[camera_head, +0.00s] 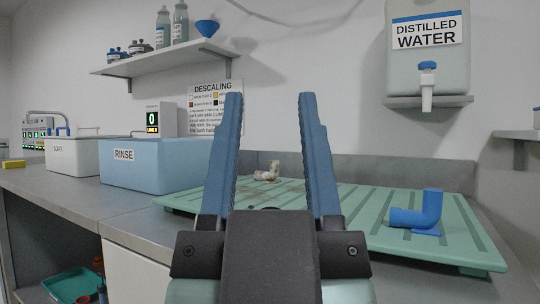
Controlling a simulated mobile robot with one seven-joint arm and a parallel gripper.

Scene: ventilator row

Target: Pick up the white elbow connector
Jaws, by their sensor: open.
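The white elbow connector (267,173) lies on the green ribbed draining board (466,249), toward its back. It looks off-white with brownish stains, and one arm of it points up. It shows between the two blue fingers of my gripper (272,96), farther off than the gripper. My gripper is open and empty, with its fingers pointing away from me. A blue elbow connector (430,209) stands on the right part of the same board. My gripper hides part of the board's middle.
A blue RINSE tub (165,167) and a white SOAK tub (73,157) stand left of the board. A DISTILLED WATER tank (429,65) hangs at the upper right. A shelf (165,65) with bottles is on the wall. A low ledge (450,175) runs behind the board.

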